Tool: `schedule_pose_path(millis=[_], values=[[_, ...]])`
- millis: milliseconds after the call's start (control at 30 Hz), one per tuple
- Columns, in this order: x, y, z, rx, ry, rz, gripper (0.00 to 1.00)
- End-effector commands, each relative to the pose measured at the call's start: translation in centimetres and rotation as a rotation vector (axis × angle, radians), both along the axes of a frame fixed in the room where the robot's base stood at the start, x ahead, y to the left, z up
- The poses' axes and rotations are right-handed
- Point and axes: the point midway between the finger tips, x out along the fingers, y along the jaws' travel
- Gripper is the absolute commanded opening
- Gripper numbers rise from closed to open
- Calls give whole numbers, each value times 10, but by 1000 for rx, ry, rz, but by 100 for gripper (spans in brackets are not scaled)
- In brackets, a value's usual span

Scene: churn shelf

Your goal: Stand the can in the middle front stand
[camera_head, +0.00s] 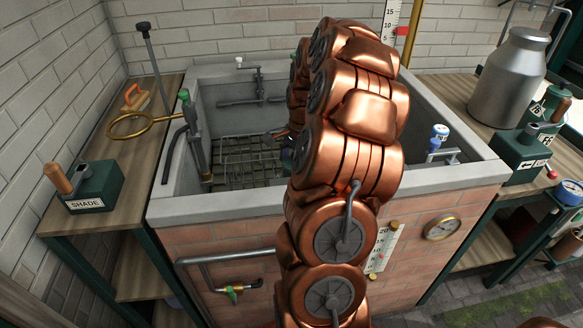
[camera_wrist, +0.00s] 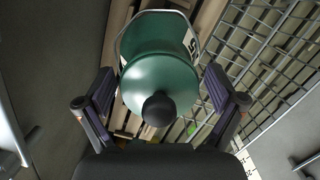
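In the wrist view, a green can (camera_wrist: 160,80) with a black knob on its lid and a wire bail around it lies between the fingers of my gripper (camera_wrist: 160,98). The fingers are spread, with a visible gap on each side of the can. A white label with dark marks shows on its right side. In the head view, my arm hides most of the gripper and can, which are down inside the grey basin (camera_head: 238,207). I cannot tell which stand is the middle front one.
A wire rack (camera_head: 237,150) lies on the basin floor. A tap (camera_head: 187,120) stands at the basin's left. The left bench holds a brass ring (camera_head: 130,125) and a green SHADE box (camera_head: 91,186). A silver churn (camera_head: 510,77) and another green box (camera_head: 522,152) stand at right.

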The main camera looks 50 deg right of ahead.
Motion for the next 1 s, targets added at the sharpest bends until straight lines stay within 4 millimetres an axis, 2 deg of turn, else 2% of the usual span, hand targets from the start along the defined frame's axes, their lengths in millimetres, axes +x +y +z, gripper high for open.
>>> schedule_pose_path(millis=[267, 400, 900, 1000], values=[[0, 0, 1, 0, 0, 0, 96], [1, -2, 8, -3, -3, -1, 96], [-3, -14, 91, -5, -4, -1, 96], [-4, -16, 102, -2, 0, 0, 96]])
